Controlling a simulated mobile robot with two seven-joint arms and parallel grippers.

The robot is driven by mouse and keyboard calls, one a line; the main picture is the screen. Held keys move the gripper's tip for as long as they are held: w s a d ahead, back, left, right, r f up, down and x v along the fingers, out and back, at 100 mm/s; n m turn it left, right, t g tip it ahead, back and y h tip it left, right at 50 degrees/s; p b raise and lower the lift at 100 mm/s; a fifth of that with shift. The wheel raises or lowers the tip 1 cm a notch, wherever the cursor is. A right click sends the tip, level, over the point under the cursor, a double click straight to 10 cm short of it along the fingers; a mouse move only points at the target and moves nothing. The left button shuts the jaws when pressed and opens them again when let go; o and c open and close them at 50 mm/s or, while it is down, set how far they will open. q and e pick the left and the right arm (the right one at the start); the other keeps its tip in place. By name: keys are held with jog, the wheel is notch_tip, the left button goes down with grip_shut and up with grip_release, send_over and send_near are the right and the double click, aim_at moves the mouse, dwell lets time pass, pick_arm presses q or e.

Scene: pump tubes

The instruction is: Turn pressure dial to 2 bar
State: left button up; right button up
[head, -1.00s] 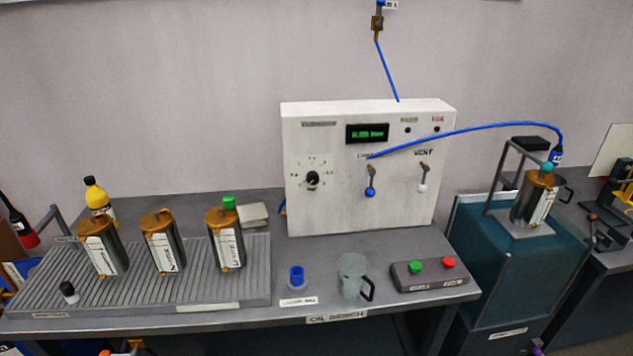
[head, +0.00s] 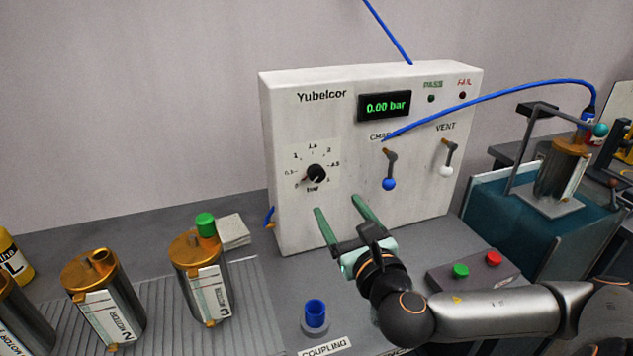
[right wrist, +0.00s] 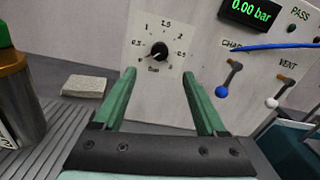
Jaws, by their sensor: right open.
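The pressure dial is a black knob (head: 317,174) on a white scale plate on the front of the white Yubelcor panel (head: 300,225). Its pointer mark is too small to read surely. The display (head: 385,106) reads 0.00 bar. My right gripper (head: 336,203) is open and empty, its two green fingers pointing at the panel just below and to the right of the knob. In the right wrist view the knob (right wrist: 159,50) shows beyond and above the gap between the open fingers (right wrist: 160,82), apart from them. My left gripper is not in view.
A blue-tipped lever (head: 389,172) and a white-tipped vent lever (head: 448,158) sit right of the dial. A blue hose (head: 480,98) arches from the panel. A blue coupling (head: 315,313), a button box (head: 475,270) and metal canisters (head: 200,275) stand on the bench.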

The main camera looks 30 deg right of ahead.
aim_at(318, 176)
jog(key=b+x, duration=0.1)
jog(key=x, duration=1.1)
jog(key=shift+b, duration=0.3)
grip_shut()
